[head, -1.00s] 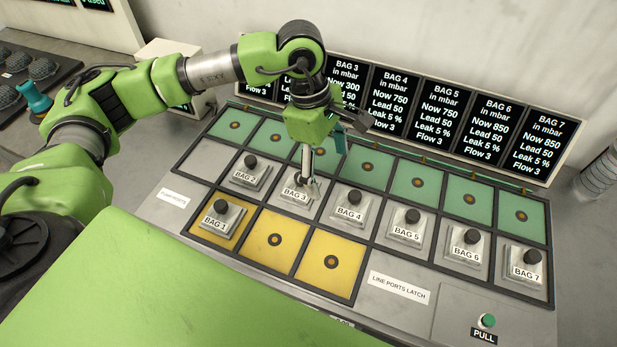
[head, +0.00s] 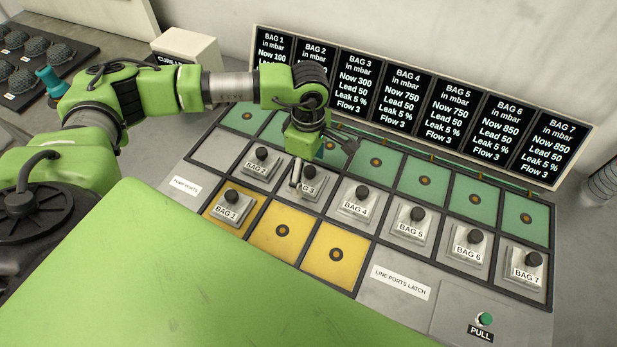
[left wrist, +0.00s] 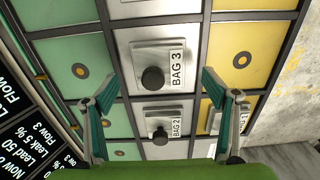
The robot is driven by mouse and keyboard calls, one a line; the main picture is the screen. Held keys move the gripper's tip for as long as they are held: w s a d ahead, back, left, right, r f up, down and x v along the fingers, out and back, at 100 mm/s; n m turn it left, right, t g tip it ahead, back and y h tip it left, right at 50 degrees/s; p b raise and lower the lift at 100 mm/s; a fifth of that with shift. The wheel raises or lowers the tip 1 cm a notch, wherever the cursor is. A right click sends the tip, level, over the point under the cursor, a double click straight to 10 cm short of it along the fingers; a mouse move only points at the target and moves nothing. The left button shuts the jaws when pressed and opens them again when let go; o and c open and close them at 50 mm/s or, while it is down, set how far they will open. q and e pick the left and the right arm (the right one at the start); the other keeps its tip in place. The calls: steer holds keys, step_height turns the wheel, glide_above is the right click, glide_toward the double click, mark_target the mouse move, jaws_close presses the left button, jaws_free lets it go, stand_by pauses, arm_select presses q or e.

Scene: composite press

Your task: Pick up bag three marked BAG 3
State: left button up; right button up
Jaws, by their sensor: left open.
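Bag three is a grey square block with a dark round knob and a white BAG 3 label (left wrist: 155,66). It sits in a grey cell of the middle row, and in the head view (head: 310,189) my left gripper partly hides it. My left gripper (head: 321,176) is above and over this block. In the left wrist view its two teal fingers (left wrist: 155,97) are spread wide, one on each side of the BAG 3 knob, with nothing between them that I can see gripped. Whether a finger touches the block I cannot tell. My right gripper is not in view.
BAG 2 (head: 261,163) and BAG 4 (head: 360,203) stand in the neighbouring cells. BAG 1 (head: 232,208) sits on a yellow cell beside two empty yellow cells (head: 282,230). The screen panel (head: 430,100) rises behind the green cells. A green PULL button (head: 485,319) is at the front right.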

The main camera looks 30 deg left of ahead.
mark_target(308, 172)
arm_select(q)
step_height(308, 172, down, 3)
steer(key=shift+w+a+f+p, duration=0.1)
steer(key=shift+f+p, duration=0.05)
steer(key=shift+p, duration=0.2)
steer(key=shift+c, duration=0.3)
steer(key=c, duration=1.3)
steer(key=shift+o, duration=0.2)
